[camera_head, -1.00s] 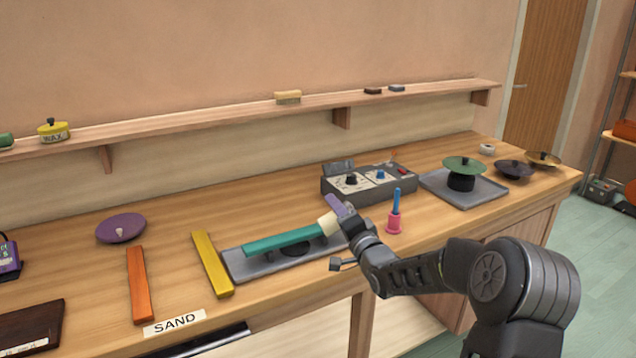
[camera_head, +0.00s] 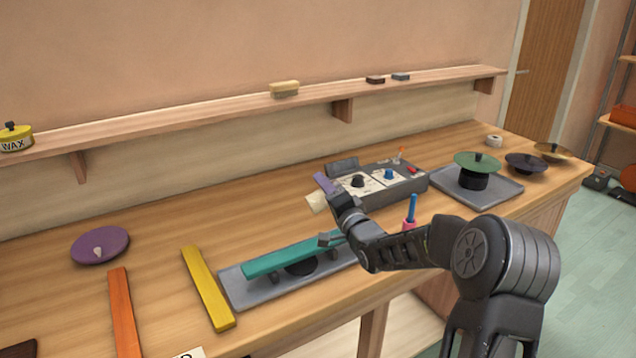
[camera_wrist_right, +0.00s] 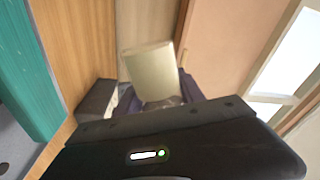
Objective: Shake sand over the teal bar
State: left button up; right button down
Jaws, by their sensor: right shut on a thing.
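The teal bar (camera_head: 288,256) lies lengthwise on a grey stand (camera_head: 262,292) with a dark round patch under it. It also fills the left edge of the right wrist view (camera_wrist_right: 28,75). My right gripper (camera_head: 325,185), with purple fingers, is shut on a cream shaker (camera_head: 315,203). In the right wrist view the cream shaker (camera_wrist_right: 150,72) sits between the purple fingers. In the head view, the shaker shows tilted behind the bar's right half, apart from it. I can make out no sand on the bar. My left gripper is not in view.
A control box (camera_head: 385,190) with knobs stands just behind my right gripper. A pink holder (camera_head: 408,226) with a blue handle is to its right. A yellow bar (camera_head: 208,288), an orange bar (camera_head: 124,315) and a purple disc (camera_head: 100,245) lie to the left.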

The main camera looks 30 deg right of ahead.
jog(key=shift+s+r, duration=0.2)
jog(key=shift+s, duration=0.05)
jog(key=shift+w+f, duration=0.1)
jog(key=shift+f+m+p, duration=0.25)
jog(key=shift+m+p, duration=0.6)
jog(key=shift+m, duration=0.15)
jog(key=f+m+p, duration=0.1)
jog(key=m, duration=0.1)
jog(key=m+h+p, duration=0.1)
jog(key=m, duration=0.1)
jog(key=shift+d+f+p, duration=0.1)
jog(key=shift+f+p, duration=0.25)
jog(key=shift+p, duration=0.05)
notch_tip(320, 180, down, 2)
jog(key=m+p, duration=0.1)
jog(key=m, duration=0.3)
jog(key=shift+p, duration=0.3)
jog(key=a+b, duration=0.2)
jog(key=a, duration=0.6)
